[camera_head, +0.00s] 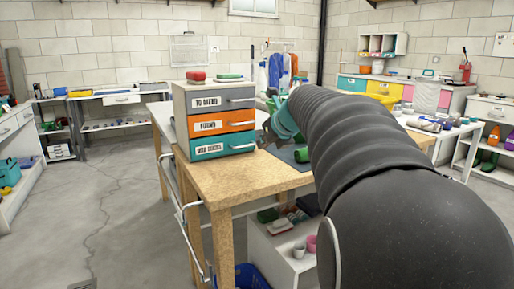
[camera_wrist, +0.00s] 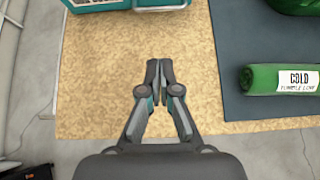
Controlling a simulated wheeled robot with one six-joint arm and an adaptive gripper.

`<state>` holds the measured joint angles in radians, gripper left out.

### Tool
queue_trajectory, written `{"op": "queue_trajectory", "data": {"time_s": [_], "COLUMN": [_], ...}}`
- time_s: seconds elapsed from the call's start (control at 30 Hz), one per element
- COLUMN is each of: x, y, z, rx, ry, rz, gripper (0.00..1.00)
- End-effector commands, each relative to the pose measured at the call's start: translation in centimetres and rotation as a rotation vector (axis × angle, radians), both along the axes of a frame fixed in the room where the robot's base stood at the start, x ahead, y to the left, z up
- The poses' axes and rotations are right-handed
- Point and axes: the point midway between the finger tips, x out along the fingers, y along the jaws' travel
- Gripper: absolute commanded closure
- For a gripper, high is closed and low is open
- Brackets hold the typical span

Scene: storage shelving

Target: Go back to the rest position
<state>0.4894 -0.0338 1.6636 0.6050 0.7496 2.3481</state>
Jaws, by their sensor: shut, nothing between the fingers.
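My gripper (camera_wrist: 159,70) is shut and empty in the wrist view, its fingertips together above the bare wooden tabletop (camera_wrist: 90,90). In the head view, my dark, ribbed arm reaches forward over the table from the lower right. The gripper (camera_head: 263,138) is small there, partly hidden by the arm, just right of the drawer unit (camera_head: 181,104). The unit has grey, orange and teal drawers, all looking closed. Its teal bottom drawer edge (camera_wrist: 97,4) shows at the top of the wrist view, apart from the fingers.
A red item (camera_head: 196,76) and a green item (camera_head: 229,77) lie on the drawer unit. Open concrete floor (camera_head: 120,215) is left of the table.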

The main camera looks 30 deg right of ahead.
Motion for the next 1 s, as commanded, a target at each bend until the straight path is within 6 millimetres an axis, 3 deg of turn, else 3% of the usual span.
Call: {"op": "queue_trajectory", "data": {"time_s": [0.2, 0.47, 0.67, 1.0], "x": [-1.3, -1.8, -5.0, -13.6], "y": [0.0, 0.8, 5.3, 13.2], "z": [1.0, 0.8, -1.0, -6.5], "rx": [0.001, -0.041, -0.321, -0.962], "ry": [0.0, 0.009, 0.059, 0.128], "rz": [0.001, 0.04, 0.304, 0.975], "gripper": [1.0, 1.0, 1.0, 1.0]}}
